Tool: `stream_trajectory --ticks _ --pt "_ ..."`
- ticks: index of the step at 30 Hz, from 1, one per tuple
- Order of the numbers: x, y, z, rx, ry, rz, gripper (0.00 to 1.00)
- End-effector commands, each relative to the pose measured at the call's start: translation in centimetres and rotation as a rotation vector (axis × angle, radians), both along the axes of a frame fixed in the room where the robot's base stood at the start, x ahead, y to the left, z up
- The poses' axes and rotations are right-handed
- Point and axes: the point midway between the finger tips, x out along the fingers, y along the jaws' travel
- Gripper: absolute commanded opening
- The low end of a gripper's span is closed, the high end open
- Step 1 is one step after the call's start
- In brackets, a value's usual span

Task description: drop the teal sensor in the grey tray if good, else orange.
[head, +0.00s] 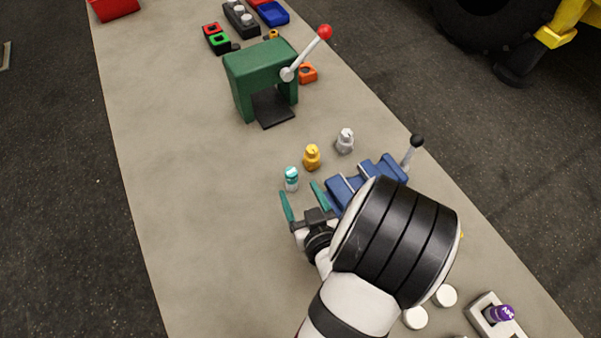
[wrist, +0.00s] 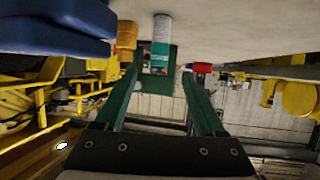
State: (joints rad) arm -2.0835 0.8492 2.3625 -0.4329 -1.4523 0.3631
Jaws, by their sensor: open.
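The teal sensor (head: 291,178) stands upright on the long table, a small cylinder with a teal top and a pale band. In the wrist view the teal sensor (wrist: 162,38) is ahead of the fingers, near the line between them. My gripper (head: 302,195) is open and empty, its two green fingers pointing at the sensor from just short of it. The open fingers also show in the wrist view (wrist: 158,74). I cannot clearly pick out a grey tray or an orange tray.
A yellow sensor (head: 312,157) and a grey one (head: 345,141) stand close to the right. A blue vise (head: 375,175) is right of my gripper. A green press (head: 262,75) with a red-knobbed lever stands farther back. A light grey holder (head: 482,312) bears a purple piece. The table's left side is clear.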

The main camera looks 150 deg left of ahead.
Motion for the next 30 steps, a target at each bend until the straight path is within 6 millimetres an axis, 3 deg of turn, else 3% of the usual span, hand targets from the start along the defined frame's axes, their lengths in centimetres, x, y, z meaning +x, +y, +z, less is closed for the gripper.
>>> stream_trajectory --ticks 3,15,23,26,30 --pt "-3.1 0.4 -1.3 0.000 0.000 0.004 0.72" --pt "-9.3 1.8 -3.8 0.002 -0.001 0.000 0.72" --pt "-10.2 2.0 -4.2 0.001 -0.002 -0.003 0.72" --pt "-10.1 2.0 -4.2 0.001 -0.002 -0.003 0.59" --pt "-10.1 2.0 -4.2 0.002 -0.002 -0.002 0.34"
